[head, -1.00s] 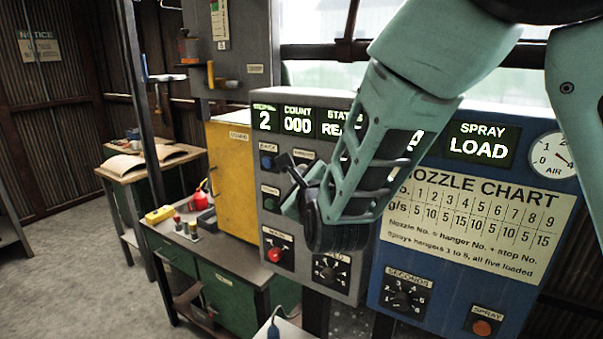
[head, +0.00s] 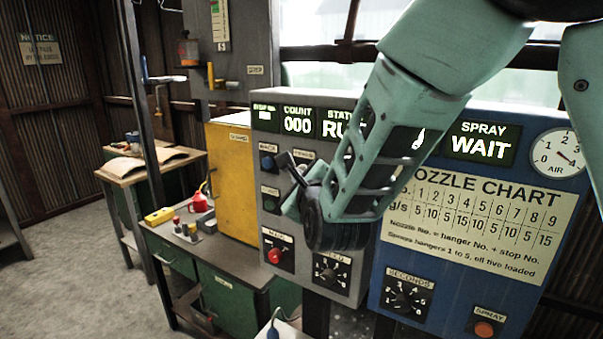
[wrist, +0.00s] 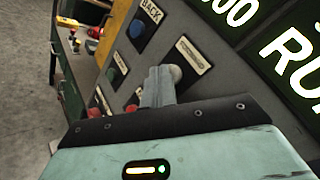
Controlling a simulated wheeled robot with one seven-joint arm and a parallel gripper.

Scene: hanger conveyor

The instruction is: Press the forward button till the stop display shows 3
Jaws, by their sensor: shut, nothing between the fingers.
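The stop display (head: 265,113) on the grey control panel shows faint bar-like marks and no readable digit. The forward button (wrist: 174,73) is a pale round knob beside its label in the wrist view; the gripper hides it in the head view. My gripper (wrist: 157,80) is shut and empty, its fingertips at the button's near left side and overlapping it. They seem to touch it, but the exact contact is hidden. In the head view my gripper (head: 288,160) is in front of the panel.
The blue back button (wrist: 138,28) and a green button (wrist: 113,74) sit left of my fingertips. A red main knob (head: 275,255) and a speed dial (head: 328,272) are below. The count display (head: 297,121) reads 000; the spray display (head: 480,142) reads WAIT.

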